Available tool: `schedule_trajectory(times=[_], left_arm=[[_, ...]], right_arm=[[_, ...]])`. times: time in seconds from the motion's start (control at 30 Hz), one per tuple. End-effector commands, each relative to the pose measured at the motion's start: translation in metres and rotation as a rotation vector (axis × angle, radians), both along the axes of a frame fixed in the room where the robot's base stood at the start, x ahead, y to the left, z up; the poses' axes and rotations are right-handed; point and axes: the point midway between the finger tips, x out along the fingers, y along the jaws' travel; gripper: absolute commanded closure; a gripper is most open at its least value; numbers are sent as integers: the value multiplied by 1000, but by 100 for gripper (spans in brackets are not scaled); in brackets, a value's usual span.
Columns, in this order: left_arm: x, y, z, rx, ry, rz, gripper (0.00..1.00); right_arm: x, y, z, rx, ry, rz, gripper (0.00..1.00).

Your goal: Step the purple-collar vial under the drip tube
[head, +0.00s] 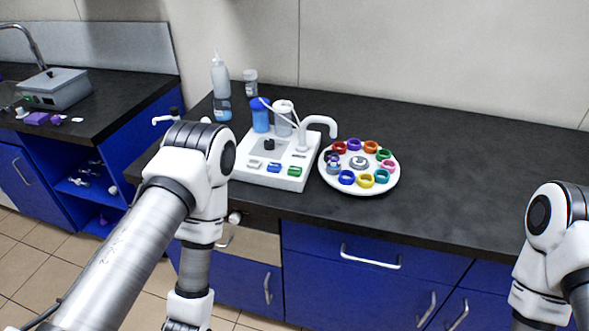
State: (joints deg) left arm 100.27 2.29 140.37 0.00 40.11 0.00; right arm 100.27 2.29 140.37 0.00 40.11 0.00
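The purple-collar vial (354,145) sits at the back of a round white carousel (392,181), between the red-collar vial (339,147) and the orange-collar vial (371,147). The white drip tube (321,120) arches from the bioreactor unit (246,178) toward the carousel's back left. Its downturned end appears just above the red-collar vial, left of the purple one; the exact alignment cannot be told. My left arm hangs in front of the bench at left and my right arm is at the right edge. Both grippers' fingers are outside the picture, away from the carousel.
The unit's front has a blue button (273,168), a green button (294,171) and a grey one (254,163). A blue-capped vessel (260,116) and a wash bottle (221,92) stand at the back left. The bench top (480,165) right of the carousel is clear.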

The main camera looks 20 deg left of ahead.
Motion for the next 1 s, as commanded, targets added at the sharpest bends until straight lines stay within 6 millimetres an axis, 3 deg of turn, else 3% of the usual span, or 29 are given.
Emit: schedule_trajectory(times=[0.03, 0.1, 1.0], left_arm=[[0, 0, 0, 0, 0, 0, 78], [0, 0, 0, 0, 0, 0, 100], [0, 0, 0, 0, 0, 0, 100]], right_arm=[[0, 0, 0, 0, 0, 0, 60], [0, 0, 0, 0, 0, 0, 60], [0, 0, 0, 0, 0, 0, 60]])
